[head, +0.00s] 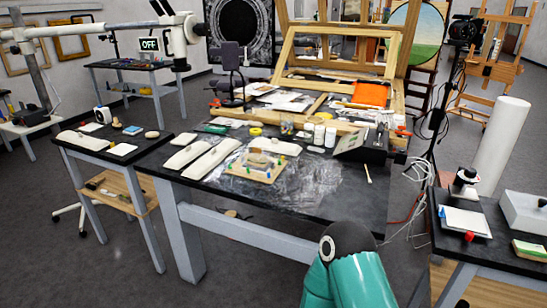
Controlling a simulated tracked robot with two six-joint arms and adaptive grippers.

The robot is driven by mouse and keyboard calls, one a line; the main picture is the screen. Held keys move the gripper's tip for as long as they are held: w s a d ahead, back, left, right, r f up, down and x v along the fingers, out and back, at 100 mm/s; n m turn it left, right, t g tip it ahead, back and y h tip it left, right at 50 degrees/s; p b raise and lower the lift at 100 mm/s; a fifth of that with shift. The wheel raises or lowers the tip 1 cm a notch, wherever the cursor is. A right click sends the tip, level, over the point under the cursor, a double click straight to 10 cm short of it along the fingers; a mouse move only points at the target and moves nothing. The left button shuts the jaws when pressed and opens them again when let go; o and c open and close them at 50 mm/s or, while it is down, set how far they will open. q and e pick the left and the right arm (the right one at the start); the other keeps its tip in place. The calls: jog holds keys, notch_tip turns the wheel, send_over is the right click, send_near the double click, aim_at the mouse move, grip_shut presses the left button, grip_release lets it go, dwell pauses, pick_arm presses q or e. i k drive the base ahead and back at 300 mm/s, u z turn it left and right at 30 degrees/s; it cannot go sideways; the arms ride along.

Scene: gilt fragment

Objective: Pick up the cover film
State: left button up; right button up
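A clear, wrinkled, shiny sheet that looks like the cover film (312,178) lies on the dark worktable, to the right of a small wooden board (240,174). Its edges are hard to make out against the black top. The board carries a pale ornate fragment (262,162) with small green and blue pieces around it. A teal and black arm part of mine rises at the bottom of the head view, in front of the table's near edge. Neither gripper's fingers show.
Two long pale pieces (210,160) lie left of the board. Jars (319,134), a tilted pale panel (350,142) and a frame (340,55) stand behind. A side table (85,143) is left; another bench (475,242) is right. The table's front right is mostly clear.

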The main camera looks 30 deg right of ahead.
aim_at(264, 168)
jog(key=z, duration=0.5)
jog(key=i, duration=1.2)
jog(key=z, duration=0.1)
